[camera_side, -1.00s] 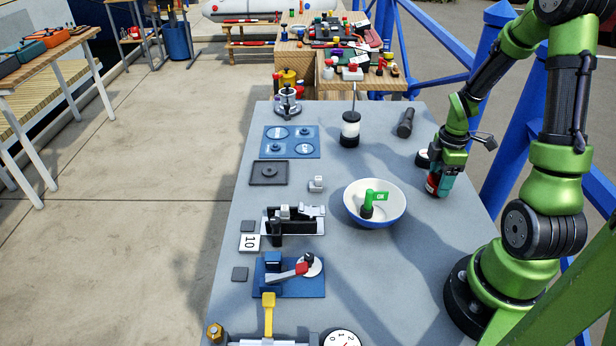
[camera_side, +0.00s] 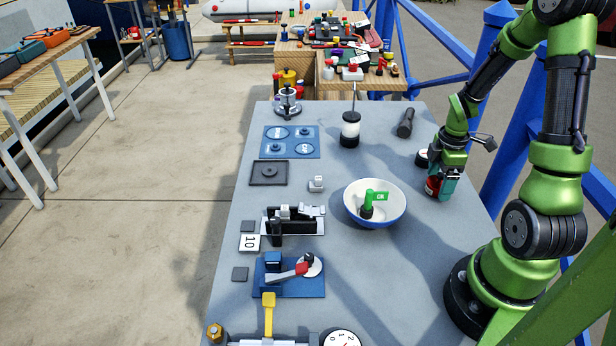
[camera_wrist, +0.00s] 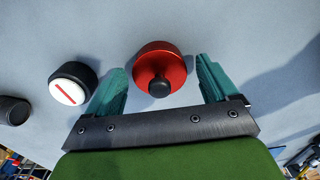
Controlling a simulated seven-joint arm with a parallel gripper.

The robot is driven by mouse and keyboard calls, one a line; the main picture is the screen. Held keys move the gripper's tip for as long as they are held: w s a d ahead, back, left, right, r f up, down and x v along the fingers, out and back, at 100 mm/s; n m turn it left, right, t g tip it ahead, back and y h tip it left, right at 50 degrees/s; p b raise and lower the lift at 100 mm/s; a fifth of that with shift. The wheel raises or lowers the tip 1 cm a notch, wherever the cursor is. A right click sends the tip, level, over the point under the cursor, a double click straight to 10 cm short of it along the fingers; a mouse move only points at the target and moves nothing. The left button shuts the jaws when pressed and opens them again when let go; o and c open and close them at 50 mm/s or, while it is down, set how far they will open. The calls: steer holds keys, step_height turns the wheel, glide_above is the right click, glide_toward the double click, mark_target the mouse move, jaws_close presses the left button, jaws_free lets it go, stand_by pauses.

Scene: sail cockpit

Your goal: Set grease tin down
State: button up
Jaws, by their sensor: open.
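The grease tin looks to be the round red tin with a black knob (camera_wrist: 160,66). In the side view the red tin (camera_side: 433,186) is at the right of the grey table, partly hidden by my gripper (camera_side: 442,181). In the wrist view my gripper (camera_wrist: 160,80) has its two teal fingers apart on either side of the tin. A gap shows between the tin and each finger. The tin appears upright on the table surface.
A black puck with a white top and red bar (camera_wrist: 70,84) stands left of my gripper in the wrist view. A white bowl (camera_side: 352,211) with a green-flagged piece is left of my gripper in the side view. A dark cylinder (camera_side: 405,122) lies farther back.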

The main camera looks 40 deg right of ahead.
step_height(320, 180, up, 12)
steer(key=f, duration=0.1)
steer(key=a+r+m+t+y, duration=0.1)
steer(key=a+r+m+t, duration=0.2)
steer(key=a, duration=0.9)
steer(key=a+r+m+t+y, duration=0.1)
steer(key=a+r+m+t, duration=0.3)
steer(key=a+r+m, duration=0.5)
steer(key=a+m, duration=0.1)
steer(key=a, duration=0.2)
steer(key=shift+w+a+r, duration=0.15)
steer(key=shift+w+a, duration=0.15)
steer(key=shift+w, duration=0.05)
